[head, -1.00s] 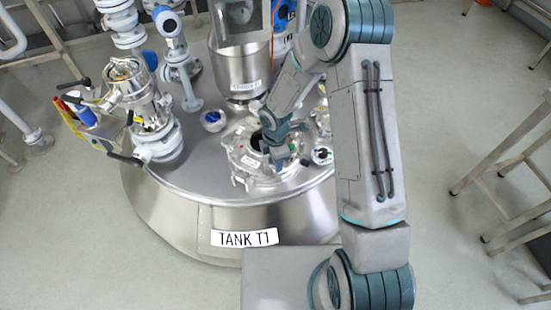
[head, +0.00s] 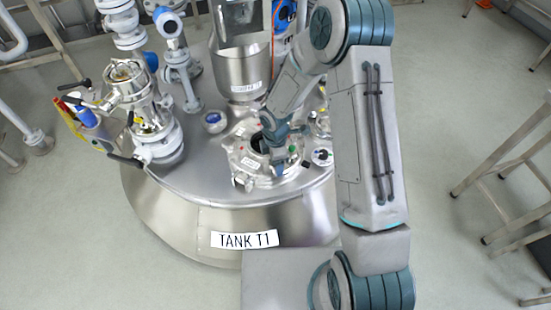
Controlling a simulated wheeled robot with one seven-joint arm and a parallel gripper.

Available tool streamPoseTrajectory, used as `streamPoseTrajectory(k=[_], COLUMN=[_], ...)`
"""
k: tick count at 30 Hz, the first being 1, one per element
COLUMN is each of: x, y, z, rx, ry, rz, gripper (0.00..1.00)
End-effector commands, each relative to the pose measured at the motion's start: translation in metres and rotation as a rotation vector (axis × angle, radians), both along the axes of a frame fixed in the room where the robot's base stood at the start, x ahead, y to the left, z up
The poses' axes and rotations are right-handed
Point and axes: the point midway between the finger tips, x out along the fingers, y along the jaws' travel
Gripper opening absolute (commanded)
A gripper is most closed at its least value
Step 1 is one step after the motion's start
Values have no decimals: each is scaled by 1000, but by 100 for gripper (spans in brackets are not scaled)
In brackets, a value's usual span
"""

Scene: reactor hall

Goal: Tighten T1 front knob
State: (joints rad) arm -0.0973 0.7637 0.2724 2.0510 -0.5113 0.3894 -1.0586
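Tank T1 (head: 215,215) is a round steel vessel with a "TANK T1" label on its front wall. On its top is a round metal port (head: 265,178) with clamp fittings around its rim and a dark opening in the middle. A small metal knob-like fitting (head: 242,181) stands at the port's front left edge; I take it to be the front knob. My gripper (head: 280,166) points down over the port, right of that fitting and apart from it. The fingers are small and partly merged with the port behind them, so their opening is unclear.
A steel hopper (head: 240,70) stands behind the port. A valve assembly (head: 140,105) with black handles rises at the left. A small blue-topped fitting (head: 213,121) sits between them. A metal frame (head: 500,180) stands on the floor at the right.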

Motion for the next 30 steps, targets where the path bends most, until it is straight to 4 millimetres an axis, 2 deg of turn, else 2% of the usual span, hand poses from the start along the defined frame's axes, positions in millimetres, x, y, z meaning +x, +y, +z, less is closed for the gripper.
streamPoseTrajectory(k=[5,8,15,21,25,30], x=[0,1,1,0,0,0], y=[0,-1,0,0,0,1], z=[8,24,81,118,132,138], rx=[0,0,1,1,1,0], ry=[-1,-2,-4,-3,-2,0], rz=[-1,-1,-1,0,-1,0], gripper=[68,68,68,68,68,68])
